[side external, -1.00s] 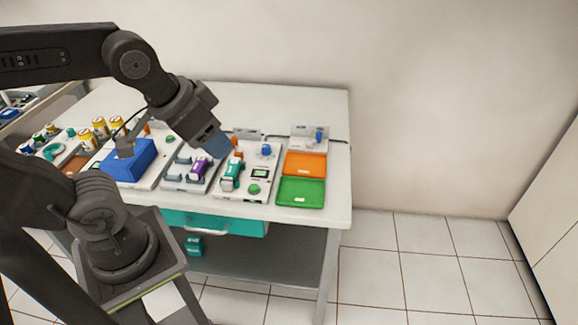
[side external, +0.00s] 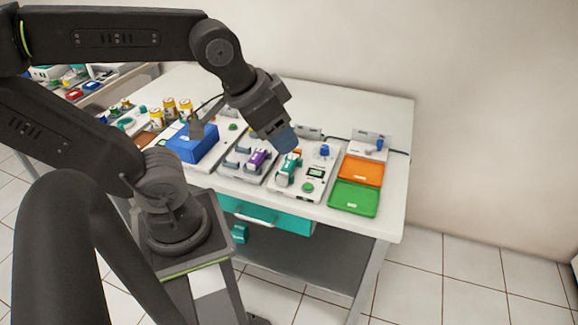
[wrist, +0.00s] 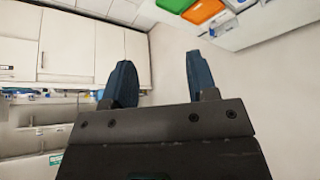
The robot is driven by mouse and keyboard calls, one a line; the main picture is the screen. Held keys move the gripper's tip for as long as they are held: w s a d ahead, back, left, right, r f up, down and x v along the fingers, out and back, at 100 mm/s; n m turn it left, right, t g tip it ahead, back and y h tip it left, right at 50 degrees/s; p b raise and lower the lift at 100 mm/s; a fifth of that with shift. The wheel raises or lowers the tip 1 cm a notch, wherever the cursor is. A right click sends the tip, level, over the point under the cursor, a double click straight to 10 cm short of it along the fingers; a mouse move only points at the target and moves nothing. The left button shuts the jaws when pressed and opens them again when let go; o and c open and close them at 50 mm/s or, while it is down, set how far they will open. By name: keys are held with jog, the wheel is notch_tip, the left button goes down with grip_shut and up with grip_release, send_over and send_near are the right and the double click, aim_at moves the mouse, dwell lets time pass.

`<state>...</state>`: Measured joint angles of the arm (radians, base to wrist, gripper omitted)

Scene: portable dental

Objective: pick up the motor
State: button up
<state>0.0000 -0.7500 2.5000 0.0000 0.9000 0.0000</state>
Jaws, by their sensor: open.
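A purple motor-like part (side external: 258,159) lies in a grey holder on the bench. A teal part of similar shape (side external: 289,168) sits on the white console (side external: 314,173) to its right. I cannot tell for sure which of them is the motor. My gripper (side external: 284,140) is above the bench, near the teal part and apart from it in the picture. In the wrist view, its two blue fingers (wrist: 160,78) stand apart with nothing between them. The wrist view shows neither part clearly.
A blue box (side external: 193,145) and several yellow-and-white cans (side external: 170,109) stand left. An orange tray (side external: 361,170) and a green tray (side external: 353,198) lie at the right. A black cable runs along the back. A teal drawer (side external: 270,215) is under the bench top (side external: 392,205).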

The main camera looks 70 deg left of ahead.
jog(key=shift+o, duration=0.6)
jog(key=m+g+y, duration=0.2)
jog(key=m+y, duration=0.1)
jog(key=m, duration=2.4)
send_near(289, 163)
jog(key=shift+x, duration=4.9)
jog(key=c, duration=1.1)
